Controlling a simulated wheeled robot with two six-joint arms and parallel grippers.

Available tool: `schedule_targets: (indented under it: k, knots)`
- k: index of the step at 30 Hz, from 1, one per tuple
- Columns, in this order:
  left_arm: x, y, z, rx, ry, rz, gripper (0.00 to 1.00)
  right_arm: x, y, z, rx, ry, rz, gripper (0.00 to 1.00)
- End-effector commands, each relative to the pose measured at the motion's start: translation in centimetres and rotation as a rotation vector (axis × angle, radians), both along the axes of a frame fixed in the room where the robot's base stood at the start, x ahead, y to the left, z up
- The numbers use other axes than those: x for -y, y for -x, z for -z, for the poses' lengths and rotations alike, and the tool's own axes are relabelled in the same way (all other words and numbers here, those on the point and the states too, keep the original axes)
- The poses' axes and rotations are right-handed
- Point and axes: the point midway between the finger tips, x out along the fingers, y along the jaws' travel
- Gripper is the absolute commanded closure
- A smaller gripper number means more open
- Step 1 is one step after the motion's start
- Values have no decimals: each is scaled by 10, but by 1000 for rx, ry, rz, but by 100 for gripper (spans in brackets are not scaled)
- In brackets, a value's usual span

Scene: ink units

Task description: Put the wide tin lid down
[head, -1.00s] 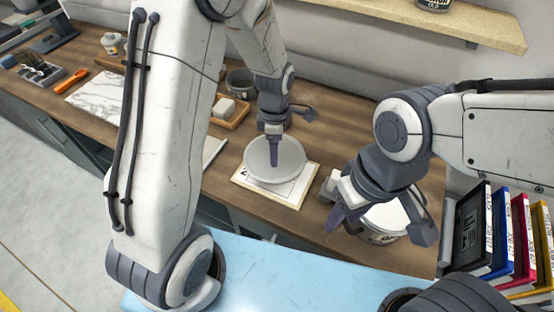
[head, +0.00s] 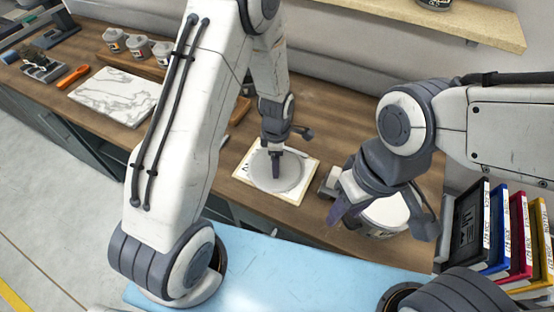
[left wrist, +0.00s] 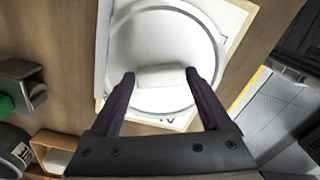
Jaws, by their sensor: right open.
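The wide tin lid (head: 290,181) is a pale grey round disc, level over the paper-topped board (head: 244,172), on it or just above it. In the left wrist view the lid (left wrist: 165,103) has a raised bar-shaped grip at its middle. My left gripper (left wrist: 160,77) has one finger at each end of that bar, with no clear gap, so it looks shut on it. It comes down from above in the head view (head: 276,172). My right gripper (head: 383,222) is open and empty in front of a tin (head: 388,214) with a pale top.
A marbled slab (head: 115,95), an orange tool (head: 73,76) and several small jars (head: 137,46) are at the left of the wooden bench. Coloured binders (head: 515,235) stand at the right. A shelf (head: 480,25) hangs above the back.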

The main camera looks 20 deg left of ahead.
Motion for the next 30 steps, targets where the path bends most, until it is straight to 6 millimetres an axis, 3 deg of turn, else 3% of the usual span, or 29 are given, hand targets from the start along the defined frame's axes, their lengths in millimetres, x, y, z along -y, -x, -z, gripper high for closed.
schedule_targets:
  k: [8,13,24,30]
  knots:
    - [0,0,-1,0,0,0,0,0,0,-1,0,0,0,55]
    - [0,-1,-12,4,0,0,0,0,0,1,0,0,0,55]
    - [0,-2,-86,7,2,0,0,0,0,17,0,0,-1,55]
    - [0,-1,-115,3,0,0,0,0,0,21,0,0,-1,55]
